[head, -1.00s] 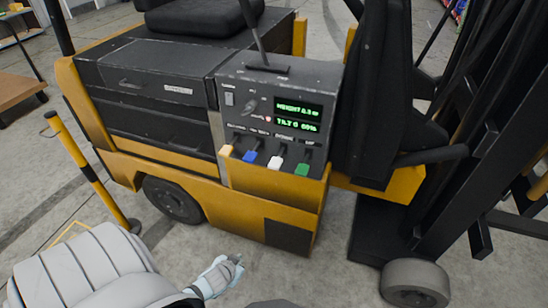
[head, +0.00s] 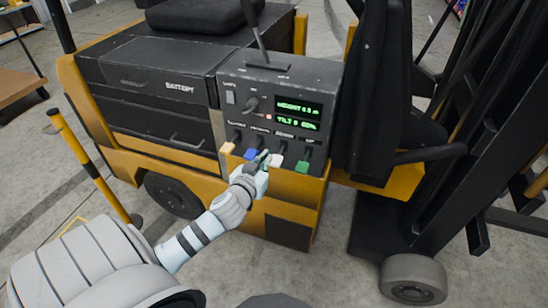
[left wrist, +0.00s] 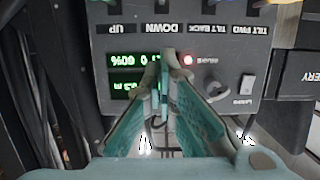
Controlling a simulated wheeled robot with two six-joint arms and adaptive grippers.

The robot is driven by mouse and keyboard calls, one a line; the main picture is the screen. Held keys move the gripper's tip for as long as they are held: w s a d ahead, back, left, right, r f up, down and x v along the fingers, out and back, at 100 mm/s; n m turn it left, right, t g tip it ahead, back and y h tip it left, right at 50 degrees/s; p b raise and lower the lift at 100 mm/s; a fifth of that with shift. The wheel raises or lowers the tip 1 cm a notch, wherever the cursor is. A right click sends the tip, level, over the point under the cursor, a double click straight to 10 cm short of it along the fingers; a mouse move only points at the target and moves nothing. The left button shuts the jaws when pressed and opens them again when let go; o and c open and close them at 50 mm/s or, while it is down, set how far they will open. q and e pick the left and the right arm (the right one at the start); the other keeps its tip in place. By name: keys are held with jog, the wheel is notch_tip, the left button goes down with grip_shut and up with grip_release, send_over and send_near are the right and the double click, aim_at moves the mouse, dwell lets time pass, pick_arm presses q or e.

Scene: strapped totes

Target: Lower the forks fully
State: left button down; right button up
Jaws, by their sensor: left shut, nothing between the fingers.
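The forks are not clearly visible. My right gripper is out of view.
The black mast (head: 500,110) stands at the right, with a grey wheel (head: 414,280) below it. A yellow-and-black post (head: 88,160) stands at the left. A brown bench (head: 20,85) is at the far left.

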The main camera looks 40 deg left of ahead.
pick_arm(q)
send_over(275, 165)
notch_tip(275, 165, down, 2)
notch_tip(275, 165, down, 3)
jog(key=shift+a+r+b, duration=0.1)
jog(key=shift+b, duration=0.6)
jog(key=shift+s+f, duration=0.1)
jog(key=shift+f, duration=0.5)
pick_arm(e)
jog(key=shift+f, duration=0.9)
